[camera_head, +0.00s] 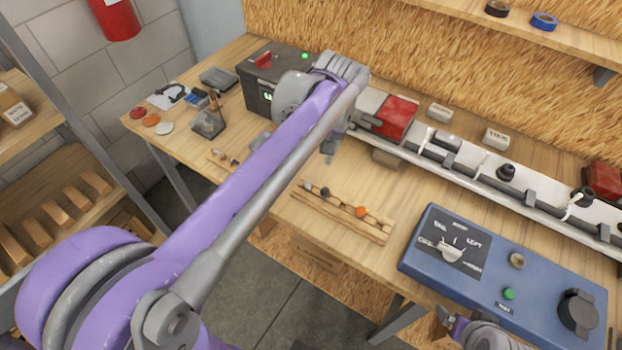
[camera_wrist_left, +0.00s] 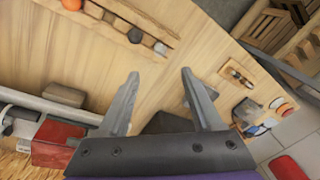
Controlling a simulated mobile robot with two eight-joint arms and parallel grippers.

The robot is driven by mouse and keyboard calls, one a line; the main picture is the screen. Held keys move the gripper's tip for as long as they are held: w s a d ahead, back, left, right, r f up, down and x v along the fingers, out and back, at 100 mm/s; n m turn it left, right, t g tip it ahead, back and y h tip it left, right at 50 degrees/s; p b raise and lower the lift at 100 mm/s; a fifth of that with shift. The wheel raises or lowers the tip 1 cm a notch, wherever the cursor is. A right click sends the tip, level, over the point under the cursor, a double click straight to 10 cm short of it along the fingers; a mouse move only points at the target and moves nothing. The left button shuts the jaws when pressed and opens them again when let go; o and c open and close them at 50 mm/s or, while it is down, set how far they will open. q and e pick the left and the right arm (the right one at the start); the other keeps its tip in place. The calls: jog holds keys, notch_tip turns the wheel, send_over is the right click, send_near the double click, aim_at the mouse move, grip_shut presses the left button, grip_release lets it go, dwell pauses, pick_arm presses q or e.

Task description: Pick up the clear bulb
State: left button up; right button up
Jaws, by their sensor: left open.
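My left gripper (camera_head: 328,150) hangs above the bench, behind and above a wooden rack (camera_head: 338,219). In the left wrist view the jaws (camera_wrist_left: 160,76) are apart with only bare bench between them. The rack holds a pale grey piece (camera_head: 308,185) at its left end, a dark one (camera_head: 325,193) and an orange bulb (camera_head: 360,211). The pale piece also shows at the rack's end in the left wrist view (camera_wrist_left: 160,48), apart from the fingers. It may be the clear bulb; I cannot tell for sure. Part of my right gripper (camera_head: 446,317) shows at the bottom edge; its jaws are unclear.
A blue control box (camera_head: 510,282) with a dial stands right of the rack. A white light bar (camera_head: 480,178) with red lamps runs along the back. A dark grey box (camera_head: 258,98) and small parts (camera_head: 222,157) are on the left. Bare bench lies around the rack.

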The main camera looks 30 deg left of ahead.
aim_at(309, 180)
pick_arm(q)
jog(key=f, duration=0.3)
jog(key=a+f, duration=0.1)
jog(key=f, duration=0.5)
jog(key=shift+s+a, duration=0.15)
jog(key=shift+s, duration=0.2)
jog(key=shift+c, duration=0.3)
jog(key=c, duration=0.9)
